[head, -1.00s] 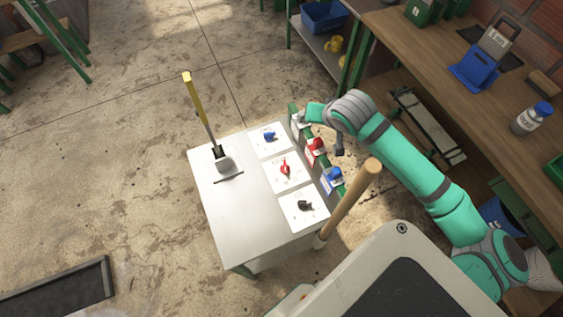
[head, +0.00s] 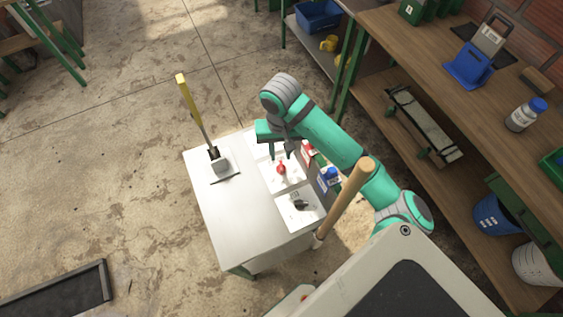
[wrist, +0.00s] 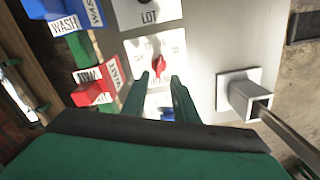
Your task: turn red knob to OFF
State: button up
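The red knob (head: 281,168) sits on a white plate (head: 297,179), the middle one of a row on a grey cabinet top. It also shows in the wrist view as a red knob (wrist: 158,66), just beyond my fingertips and roughly centred between them. Small lettering around it is too blurred to read surely. My gripper (wrist: 158,88) is open and empty, its two green fingers apart and pointing at the knob. In the head view my gripper (head: 283,150) is over the row of plates, on the far side of the red knob. Contact is not visible.
A black knob (head: 299,204) is on the near plate; a blue knob (wrist: 167,114) is partly hidden by my fingers. Red and blue labelled blocks (head: 328,176) line the right edge. A yellow-handled lever (head: 190,105) and a wooden handle (head: 345,200) stand up nearby.

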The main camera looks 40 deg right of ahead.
aim_at(281, 165)
notch_tip(281, 165, down, 7)
jog(key=shift+d+f, duration=0.1)
dwell(0.4)
grip_shut()
